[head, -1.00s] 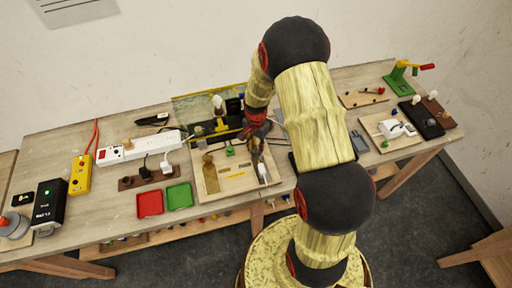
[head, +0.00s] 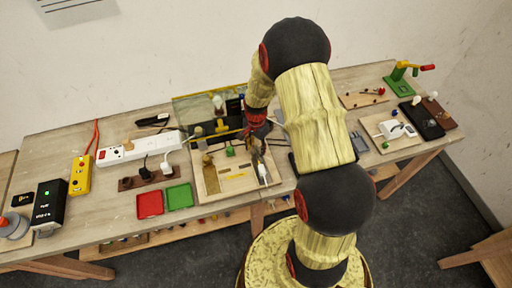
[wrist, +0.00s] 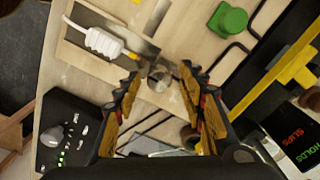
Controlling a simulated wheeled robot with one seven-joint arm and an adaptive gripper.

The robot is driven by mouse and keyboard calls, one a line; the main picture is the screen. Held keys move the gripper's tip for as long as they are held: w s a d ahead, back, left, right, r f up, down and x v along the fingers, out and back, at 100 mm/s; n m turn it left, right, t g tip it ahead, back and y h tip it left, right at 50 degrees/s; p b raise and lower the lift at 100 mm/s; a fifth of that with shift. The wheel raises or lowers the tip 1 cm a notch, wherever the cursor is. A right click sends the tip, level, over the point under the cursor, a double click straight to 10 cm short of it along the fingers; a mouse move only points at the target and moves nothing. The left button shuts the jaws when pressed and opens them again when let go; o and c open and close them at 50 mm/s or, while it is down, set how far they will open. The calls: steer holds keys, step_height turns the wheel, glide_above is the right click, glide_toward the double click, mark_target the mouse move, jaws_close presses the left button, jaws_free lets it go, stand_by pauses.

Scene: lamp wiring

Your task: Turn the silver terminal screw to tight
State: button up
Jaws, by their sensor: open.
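In the wrist view a round silver terminal screw (wrist: 158,82) sits on the wooden board (wrist: 185,25), at the end of a grey metal strip. My gripper (wrist: 160,76) is open, with one yellow-padded finger on each side of the screw. The fingers look apart from the screw; their height above it is hard to tell. In the head view my gripper (head: 257,151) is over the right part of the wooden board (head: 212,189), and the screw is hidden there.
A green knob (wrist: 228,18) and black wires are near the fingers. A yellow bar (wrist: 285,75) stands at the right, a black box with green lights (wrist: 72,135) at lower left. Red (head: 150,201) and green (head: 180,196) trays lie left of the board.

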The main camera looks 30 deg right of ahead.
mark_target(256, 149)
steer(key=shift+r, duration=3.7)
